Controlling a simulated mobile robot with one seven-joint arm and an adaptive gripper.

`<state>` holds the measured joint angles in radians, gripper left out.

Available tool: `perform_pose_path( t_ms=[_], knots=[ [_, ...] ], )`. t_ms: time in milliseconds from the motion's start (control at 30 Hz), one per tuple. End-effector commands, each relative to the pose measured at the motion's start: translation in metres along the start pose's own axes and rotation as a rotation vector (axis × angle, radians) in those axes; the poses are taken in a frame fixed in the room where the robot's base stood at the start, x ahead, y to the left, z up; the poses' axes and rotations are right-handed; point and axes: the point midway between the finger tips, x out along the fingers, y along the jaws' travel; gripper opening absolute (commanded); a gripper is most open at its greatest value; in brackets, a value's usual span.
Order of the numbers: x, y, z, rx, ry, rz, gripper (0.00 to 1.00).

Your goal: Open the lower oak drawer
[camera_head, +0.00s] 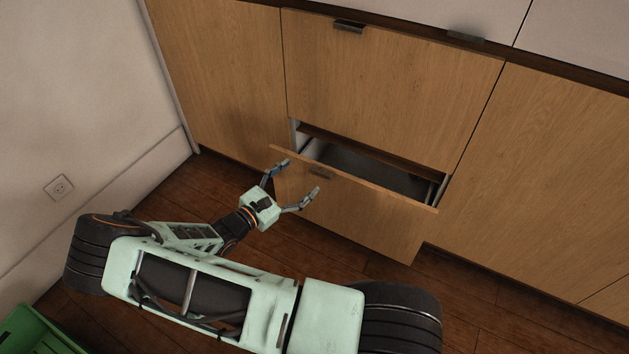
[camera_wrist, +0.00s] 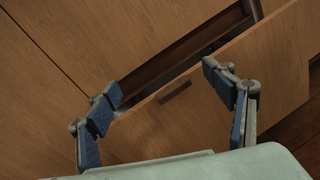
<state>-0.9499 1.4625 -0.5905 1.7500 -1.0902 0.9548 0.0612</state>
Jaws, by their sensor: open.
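The lower oak drawer (camera_head: 352,213) is pulled part way out of the cabinet, and its grey inside shows behind the front panel. Its small dark handle (camera_head: 321,172) is on the upper edge of the front, left of the middle. My gripper (camera_head: 302,176) is open and empty at the drawer front, close to the handle. In the wrist view the handle (camera_wrist: 174,91) shows between the two spread fingers, apart from both. The drawer front (camera_wrist: 190,115) also fills the middle there.
The upper oak drawer (camera_head: 390,75) above is shut, with a dark handle (camera_head: 349,27). Oak panels stand on both sides. A green crate (camera_head: 38,335) is at the lower left, near a white wall with a socket (camera_head: 59,187). Wooden floor (camera_head: 480,300) lies clear at the right.

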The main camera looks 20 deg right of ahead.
Motion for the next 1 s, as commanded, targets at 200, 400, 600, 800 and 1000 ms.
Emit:
perform_pose_path(
  t_ms=[200, 400, 600, 800, 1000],
  knots=[
    [0.007, -0.024, -0.055, -0.205, -0.028, 0.152, 0.75],
    [0.011, -0.034, -0.074, -0.284, -0.036, 0.208, 0.75],
    [0.028, -0.032, -0.076, -0.29, -0.037, 0.211, 0.75],
    [0.065, -0.025, -0.077, -0.29, -0.038, 0.21, 0.75],
    [0.098, -0.017, -0.076, -0.288, -0.036, 0.21, 0.75]
  ],
)
